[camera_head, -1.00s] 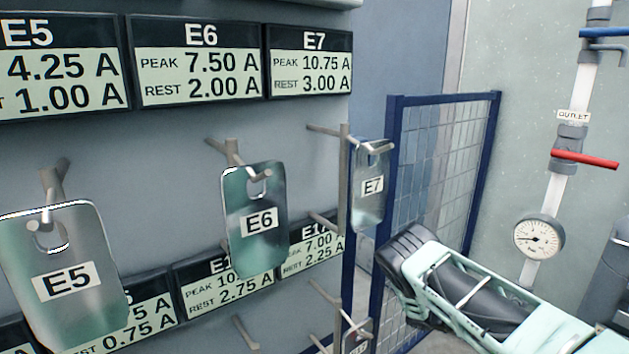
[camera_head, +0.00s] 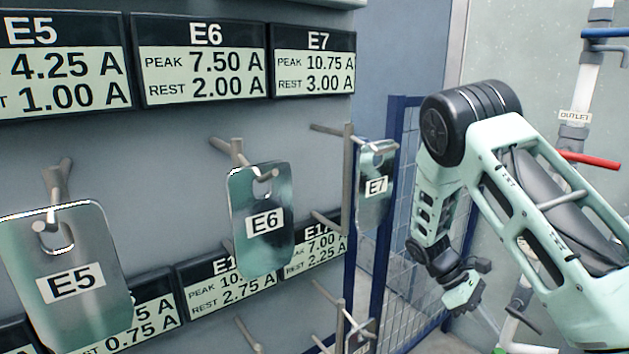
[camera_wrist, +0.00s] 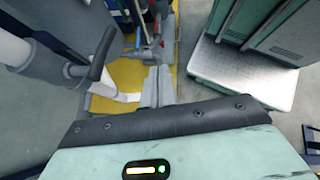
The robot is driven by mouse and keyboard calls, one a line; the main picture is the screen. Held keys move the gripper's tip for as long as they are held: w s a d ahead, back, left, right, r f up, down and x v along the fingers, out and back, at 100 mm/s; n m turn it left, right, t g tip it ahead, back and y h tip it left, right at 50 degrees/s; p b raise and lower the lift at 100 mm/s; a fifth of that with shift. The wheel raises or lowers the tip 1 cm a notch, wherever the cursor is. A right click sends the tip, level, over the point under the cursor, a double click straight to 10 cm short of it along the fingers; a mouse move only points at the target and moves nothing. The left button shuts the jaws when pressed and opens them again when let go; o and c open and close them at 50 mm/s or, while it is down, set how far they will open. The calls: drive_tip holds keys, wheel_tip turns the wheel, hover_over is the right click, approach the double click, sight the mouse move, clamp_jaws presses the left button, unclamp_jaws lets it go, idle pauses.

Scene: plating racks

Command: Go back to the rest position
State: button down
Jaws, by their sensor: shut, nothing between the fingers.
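My gripper (camera_wrist: 159,82) shows in the wrist view as two grey fingers side by side, shut with nothing between them. They point down over a yellow floor area. In the head view my arm is bent on the right, with its elbow high and its wrist end hanging low, apart from the rack; the fingers are not clear there.
Plates E5 (camera_head: 100,318), E6 (camera_head: 279,245) and E7 (camera_head: 366,206) hang on pegs at left. A blue mesh fence (camera_head: 399,150) stands behind my arm. A red-handled pipe (camera_head: 592,160) is at right. The wrist view shows a grey pipe (camera_wrist: 35,60) and green cabinets (camera_wrist: 262,45).

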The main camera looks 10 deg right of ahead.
drive_tip(key=s+a+r+m+t+y, duration=0.3)
drive_tip(key=a+r+m+t+y, duration=0.3)
drive_tip(key=a+r+t, duration=0.7)
drive_tip(key=s+a+r+n+g, duration=0.1)
drive_tip(key=s+a+n+g, duration=0.15)
drive_tip(key=s+a, duration=0.6)
drive_tip(key=s+a+r+n+g, duration=0.2)
drive_tip(key=s+a+n, duration=0.3)
drive_tip(key=a, duration=0.7)
wheel_tip(320, 180, up, 20)
drive_tip(key=m+p, duration=0.1)
drive_tip(key=p, duration=1.9)
drive_tip(key=shift+f, duration=0.15)
drive_tip(key=shift+t, duration=0.25)
